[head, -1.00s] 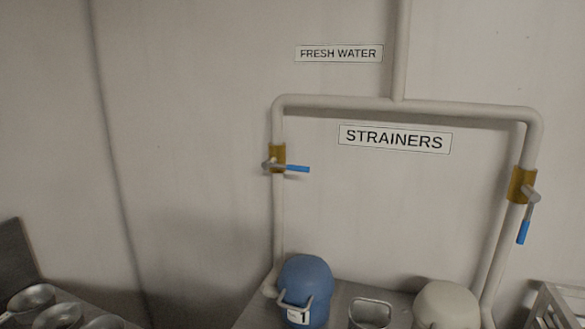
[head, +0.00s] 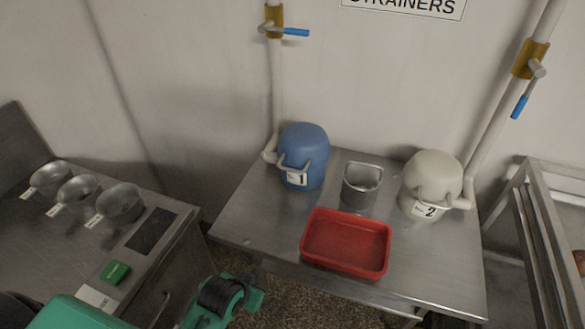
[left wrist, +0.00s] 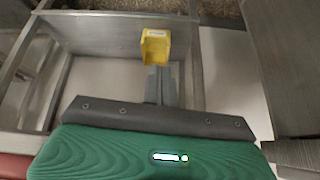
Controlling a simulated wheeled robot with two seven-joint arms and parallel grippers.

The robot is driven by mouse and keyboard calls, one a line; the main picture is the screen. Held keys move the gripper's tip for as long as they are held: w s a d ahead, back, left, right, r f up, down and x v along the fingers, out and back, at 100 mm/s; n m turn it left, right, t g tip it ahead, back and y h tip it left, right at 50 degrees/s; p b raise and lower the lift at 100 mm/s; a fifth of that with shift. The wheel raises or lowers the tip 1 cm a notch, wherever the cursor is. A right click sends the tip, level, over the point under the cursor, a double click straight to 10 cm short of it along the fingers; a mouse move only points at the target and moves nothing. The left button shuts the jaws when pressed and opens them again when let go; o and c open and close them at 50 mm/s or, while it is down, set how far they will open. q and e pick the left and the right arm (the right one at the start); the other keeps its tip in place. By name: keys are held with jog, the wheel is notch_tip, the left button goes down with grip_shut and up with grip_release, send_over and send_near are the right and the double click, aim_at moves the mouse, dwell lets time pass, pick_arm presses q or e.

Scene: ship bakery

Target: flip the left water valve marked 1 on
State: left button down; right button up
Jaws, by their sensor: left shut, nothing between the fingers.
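The left water valve (head: 274,22) is a brass body on the left pipe, at the top of the head view. Its blue handle (head: 296,32) points right, across the pipe. The blue strainer marked 1 (head: 304,150) stands below it. My left arm shows green at the bottom of the head view, well below and apart from the valve; its fingertips cannot be made out there. In the left wrist view my left gripper (left wrist: 161,80) has its grey fingers together and empty. The valve is not seen in that view. My right gripper is not in view.
The right valve (head: 530,60) has its blue handle along the pipe. A steel table (head: 245,215) holds a white strainer marked 2 (head: 432,180), a metal pot (head: 361,186) and a red tray (head: 345,262). A left counter holds several metal scoops (head: 120,203). A yellow object (left wrist: 155,46) shows in the wrist view.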

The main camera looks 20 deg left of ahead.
aim_at(287, 29)
pick_arm(q)
notch_tip(287, 29, up, 9)
jog(key=t, duration=0.1)
jog(key=w+r+t, duration=0.1)
jog(key=w+r, duration=0.2)
jog(key=w+r+t, duration=0.2)
jog(key=w+r, duration=0.1)
jog(key=w, duration=0.1)
jog(key=w+r+t, duration=0.1)
jog(key=w+r, duration=0.2)
jog(key=w, duration=0.1)
jog(key=shift+w+a+r+t, duration=0.1)
jog(key=shift+w+a+t, duration=0.05)
jog(key=shift+t, duration=0.15)
jog(key=w+r+t, duration=0.4)
jog(key=w+r, duration=0.1)
jog(key=r, duration=0.6)
jog(key=w+r+n+t, duration=0.1)
jog(key=w+r+t, duration=0.3)
jog(key=r, duration=0.7)
jog(key=w+r+t, duration=0.4)
jog(key=w+r, duration=0.3)
jog(key=r, duration=0.4)
jog(key=shift+w+a, duration=0.15)
jog(key=shift+a, duration=0.25)
